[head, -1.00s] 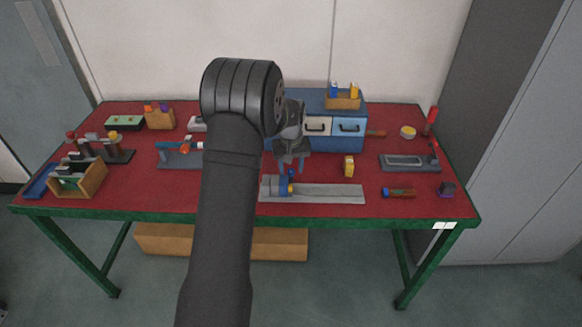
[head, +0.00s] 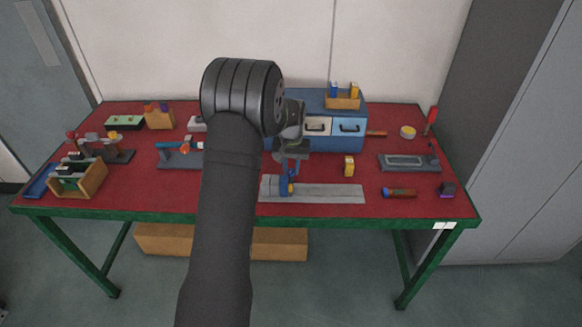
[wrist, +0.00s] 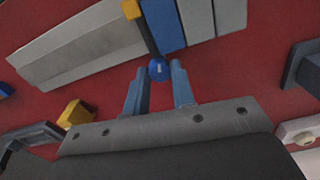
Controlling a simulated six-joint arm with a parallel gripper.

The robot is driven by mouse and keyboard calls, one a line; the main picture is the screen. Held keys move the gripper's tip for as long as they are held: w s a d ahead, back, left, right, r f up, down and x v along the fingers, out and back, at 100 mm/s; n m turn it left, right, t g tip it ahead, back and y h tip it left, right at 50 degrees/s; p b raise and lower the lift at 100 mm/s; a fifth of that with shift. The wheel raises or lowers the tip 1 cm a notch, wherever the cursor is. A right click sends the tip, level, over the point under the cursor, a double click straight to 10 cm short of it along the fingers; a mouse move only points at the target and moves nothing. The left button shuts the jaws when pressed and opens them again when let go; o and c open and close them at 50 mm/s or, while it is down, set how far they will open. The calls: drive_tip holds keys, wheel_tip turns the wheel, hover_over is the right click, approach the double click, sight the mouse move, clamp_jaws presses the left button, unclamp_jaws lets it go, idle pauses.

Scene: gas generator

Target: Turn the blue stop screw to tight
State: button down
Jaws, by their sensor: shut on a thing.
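The blue stop screw (wrist: 158,70) shows in the wrist view as a round blue knob with a pale mark on its face. It sits beside the blue block (wrist: 163,22) of a grey fixture; in the head view the fixture's grey bed (head: 330,193) lies near the table's front edge. My gripper (wrist: 158,74) has its two blue-grey fingers on either side of the screw, shut on it. In the head view my gripper (head: 289,176) reaches down over the fixture's blue block (head: 284,187), and the screw is hard to make out there.
A yellow block (head: 349,167) stands to the right behind the fixture. A blue drawer cabinet (head: 348,131) stands behind my gripper. Bare red tabletop (head: 420,208) lies along the front right.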

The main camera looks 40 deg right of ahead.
sight(291, 171)
drive_tip(key=m, duration=1.3)
drive_tip(key=shift+m, duration=0.4)
idle(0.3)
drive_tip(key=c, duration=1.2)
unclamp_jaws()
drive_tip(key=shift+r, duration=0.1)
wheel_tip(291, 171, up, 17)
drive_tip(key=shift+r, duration=0.15)
